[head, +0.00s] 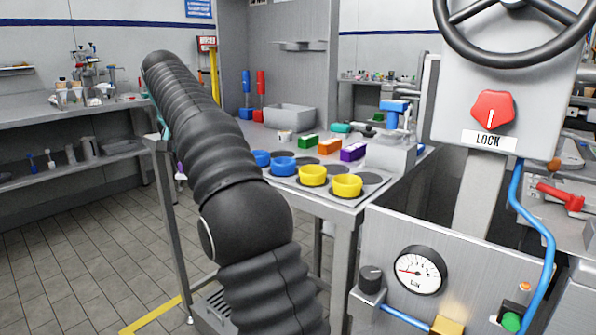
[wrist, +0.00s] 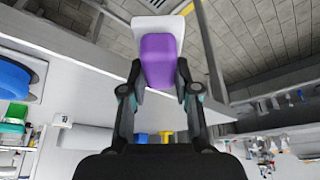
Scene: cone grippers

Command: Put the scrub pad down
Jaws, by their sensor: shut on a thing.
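The scrub pad (wrist: 160,60) is a purple block with a whitish layer at its far end in the wrist view. My gripper (wrist: 158,78) is shut on it, with one dark finger on each side. The pad is held in the air, with floor tiles and a light table edge behind it. In the head view my black arm hides most of the gripper; a small purple and white part of the pad (head: 179,169) shows left of the arm, beside the table. I cannot tell its height above any surface.
The grey table (head: 335,196) right of my arm carries blue bowls (head: 283,166), yellow bowls (head: 347,185), coloured blocks (head: 330,146) and a grey bin (head: 289,117). A workbench (head: 45,119) with a lower shelf stands at left. A gauge panel (head: 445,262) stands close at right.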

